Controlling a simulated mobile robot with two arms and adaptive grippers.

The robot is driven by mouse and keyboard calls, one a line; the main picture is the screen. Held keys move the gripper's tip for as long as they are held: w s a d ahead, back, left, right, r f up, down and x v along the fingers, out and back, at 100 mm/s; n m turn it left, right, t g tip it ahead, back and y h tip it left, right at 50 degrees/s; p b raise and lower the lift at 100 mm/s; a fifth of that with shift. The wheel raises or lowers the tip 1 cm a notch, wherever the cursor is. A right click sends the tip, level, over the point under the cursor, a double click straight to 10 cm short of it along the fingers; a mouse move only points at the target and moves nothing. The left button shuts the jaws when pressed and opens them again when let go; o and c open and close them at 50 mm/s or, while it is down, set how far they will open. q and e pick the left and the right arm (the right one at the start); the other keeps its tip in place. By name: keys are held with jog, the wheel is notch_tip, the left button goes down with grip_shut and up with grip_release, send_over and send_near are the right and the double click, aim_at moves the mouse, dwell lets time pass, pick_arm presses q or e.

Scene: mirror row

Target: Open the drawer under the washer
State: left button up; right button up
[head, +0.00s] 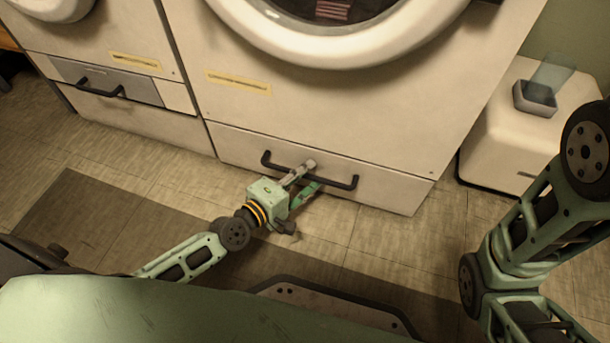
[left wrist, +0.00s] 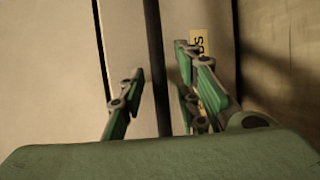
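The drawer (head: 235,150) under the washer (head: 330,115) is a pale panel that looks shut, flush with the washer front. Its dark bar handle (head: 338,183) runs across the panel. My left gripper (head: 313,173) is at the middle of this handle. In the left wrist view, the handle (left wrist: 158,80) is a dark upright bar between the two fingers of my left gripper (left wrist: 160,83). The fingers are apart, one on each side of the bar, with small gaps showing. My right arm is at the right, and its gripper is out of the frame.
A second machine with a similar drawer (head: 125,112) and handle stands at the left. A white box (head: 508,140) with a small grey dish (head: 535,98) on it stands right of the washer. Tiled floor (head: 375,245) is clear in front of the drawer.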

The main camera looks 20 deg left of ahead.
pick_arm(q)
jog(key=shift+c, duration=0.2)
grip_shut()
dwell(0.4)
